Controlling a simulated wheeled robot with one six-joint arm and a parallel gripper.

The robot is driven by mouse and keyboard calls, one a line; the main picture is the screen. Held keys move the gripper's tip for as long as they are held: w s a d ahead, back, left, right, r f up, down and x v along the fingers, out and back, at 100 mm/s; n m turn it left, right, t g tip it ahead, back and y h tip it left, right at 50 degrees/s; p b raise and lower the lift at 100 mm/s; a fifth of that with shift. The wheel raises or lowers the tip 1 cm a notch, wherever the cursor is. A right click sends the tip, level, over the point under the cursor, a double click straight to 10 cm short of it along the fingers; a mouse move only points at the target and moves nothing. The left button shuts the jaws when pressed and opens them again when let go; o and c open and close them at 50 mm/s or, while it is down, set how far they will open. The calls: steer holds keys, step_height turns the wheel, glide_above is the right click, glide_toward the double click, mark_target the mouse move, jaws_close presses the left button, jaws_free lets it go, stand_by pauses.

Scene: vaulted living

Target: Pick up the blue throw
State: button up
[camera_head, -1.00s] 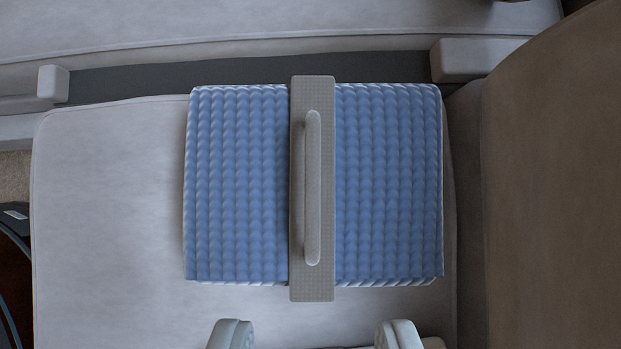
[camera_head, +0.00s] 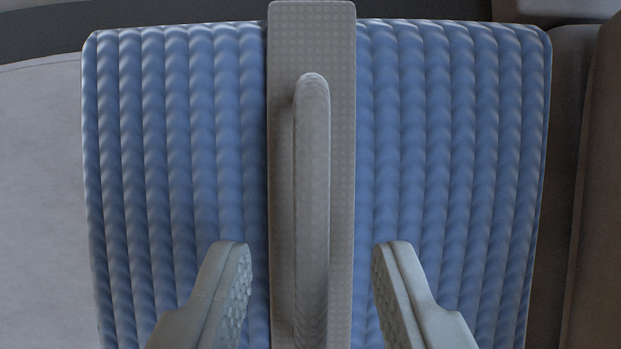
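The blue throw (camera_head: 180,150) is a folded, ribbed knit bundle that fills most of the view. A grey strap (camera_head: 341,120) runs down its middle, with a raised grey handle (camera_head: 312,190) along it. My gripper (camera_head: 312,265) is open, with one finger to the left and one to the right of the handle. Neither finger appears to touch the handle, and I see gaps on both sides. The lower end of the handle and the near edge of the throw run out of the picture.
The throw lies on a light grey seat cushion (camera_head: 40,180). A brown upholstered surface (camera_head: 600,200) rises along the right side. A dark gap (camera_head: 60,30) crosses behind the throw at the top left.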

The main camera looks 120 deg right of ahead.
mark_target(313, 264)
steer(key=shift+x, duration=1.6)
steer(key=shift+r, duration=0.1)
jaws_close()
